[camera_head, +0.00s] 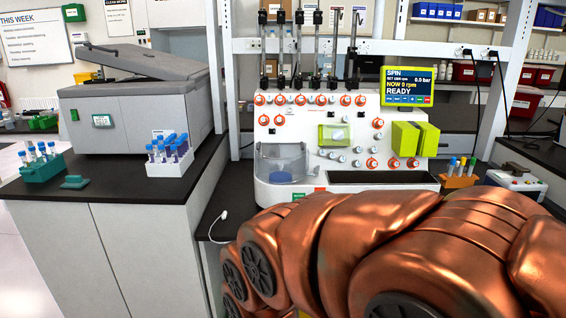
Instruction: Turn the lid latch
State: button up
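The cell processor (300,117) stands on the dark bench in the middle of the view. It is white, with several orange-ringed knobs on its front. A clear curved chamber (283,171) with a blue part inside is at its lower left. A small lime-framed window (333,135) and a larger lime block (405,139) are on its front. Its screen (407,86) reads SPIN, NOW 0 rpm, READY. I cannot single out the lid latch at this size. My copper-coloured arm fills the lower right. My gripper is not in view.
A grey lidded machine (133,110) stands on the left bench, with a white rack (170,166) of blue-capped tubes and a teal rack (42,168). A small orange rack (458,180) and a white device (516,181) are at right. A white cable (219,226) hangs by the bench edge.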

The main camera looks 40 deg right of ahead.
aim_at(316, 169)
jog(key=z, duration=0.2)
jog(key=i, duration=0.7)
jog(key=z, duration=0.8)
jog(key=i, duration=0.8)
jog(key=z, duration=0.1)
